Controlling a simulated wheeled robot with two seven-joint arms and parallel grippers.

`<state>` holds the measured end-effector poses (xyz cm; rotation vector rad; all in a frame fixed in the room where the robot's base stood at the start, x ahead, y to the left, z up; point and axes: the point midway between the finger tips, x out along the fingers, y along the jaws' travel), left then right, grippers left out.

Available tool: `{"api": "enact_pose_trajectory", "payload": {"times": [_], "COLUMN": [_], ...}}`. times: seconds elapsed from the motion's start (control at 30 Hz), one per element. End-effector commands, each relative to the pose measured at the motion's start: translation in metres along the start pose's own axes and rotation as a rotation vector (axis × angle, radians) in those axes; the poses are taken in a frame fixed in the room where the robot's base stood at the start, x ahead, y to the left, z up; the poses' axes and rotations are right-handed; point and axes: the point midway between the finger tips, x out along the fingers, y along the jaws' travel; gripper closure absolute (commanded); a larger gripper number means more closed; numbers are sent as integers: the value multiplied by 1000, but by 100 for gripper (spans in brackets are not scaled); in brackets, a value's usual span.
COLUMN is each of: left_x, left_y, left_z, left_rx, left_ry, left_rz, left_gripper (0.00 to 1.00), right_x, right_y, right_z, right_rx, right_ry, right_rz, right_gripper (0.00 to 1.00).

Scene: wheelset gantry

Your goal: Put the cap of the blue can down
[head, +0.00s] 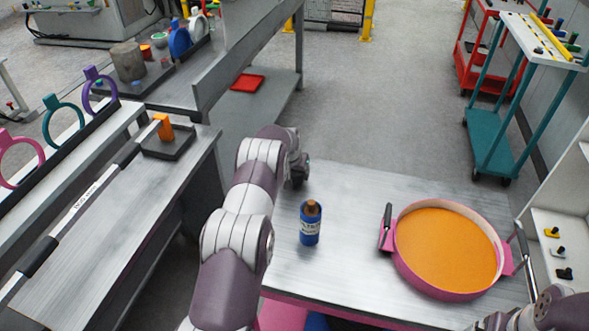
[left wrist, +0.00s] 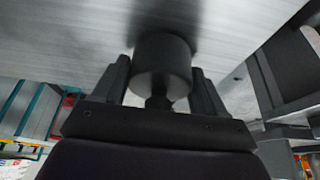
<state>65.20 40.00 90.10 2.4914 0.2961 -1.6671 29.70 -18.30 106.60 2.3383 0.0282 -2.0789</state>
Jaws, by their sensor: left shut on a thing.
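The blue can (head: 310,226) stands upright on the grey table, with a brown top and no dark cap on it. My left gripper (head: 299,171) is just behind the can, low over the table's far left part. In the left wrist view my left gripper (left wrist: 160,76) is shut on the cap (left wrist: 163,62), a dark grey cylinder with a narrower stem. A dark shadow lies on the surface close by the cap. I cannot tell whether the cap touches the table. Part of my right arm shows at the lower right, but its gripper cannot be made out.
A pink round pan (head: 440,292) with an orange inside stands on the table (head: 350,275) to the right of the can. The table is bare between can and pan and along the back. A grey bench (head: 110,225) stands to the left, a teal cart (head: 490,140) behind right.

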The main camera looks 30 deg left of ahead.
Motion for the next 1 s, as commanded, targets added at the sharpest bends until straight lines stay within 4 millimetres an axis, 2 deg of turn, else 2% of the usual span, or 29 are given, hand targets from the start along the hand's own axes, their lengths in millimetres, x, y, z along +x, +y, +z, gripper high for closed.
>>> {"api": "enact_pose_trajectory", "payload": {"times": [0.37, 0.4, 0.47, 0.5, 0.73, 0.87, 1.0], "left_x": [6, 6, 5, 5, 5, -2, -26], "left_y": [0, 0, 0, 0, 0, 0, 0], "left_z": [3, 2, 2, 2, 2, 0, 0], "left_rx": [0, 0, 0, 0, 0, 0, 0], "left_ry": [1, 1, 0, 0, 0, 2, 2], "left_rz": [0, 0, 0, 0, 0, 0, 0], "left_gripper": [55, 25, 5, 2, 2, 2, 2], "right_x": [5, 5, 3, 3, 3, -1, 4], "right_y": [0, 0, 0, 0, 0, 0, 0], "right_z": [1, 1, 0, 0, 0, 0, 0], "right_rx": [0, 0, 0, 0, 0, 0, 0], "right_ry": [0, 0, 0, 0, 0, 0, 0], "right_rz": [0, 0, 0, 0, 0, 0, 0], "right_gripper": [7, 7, 7, 7, 7, 7, 7]}}
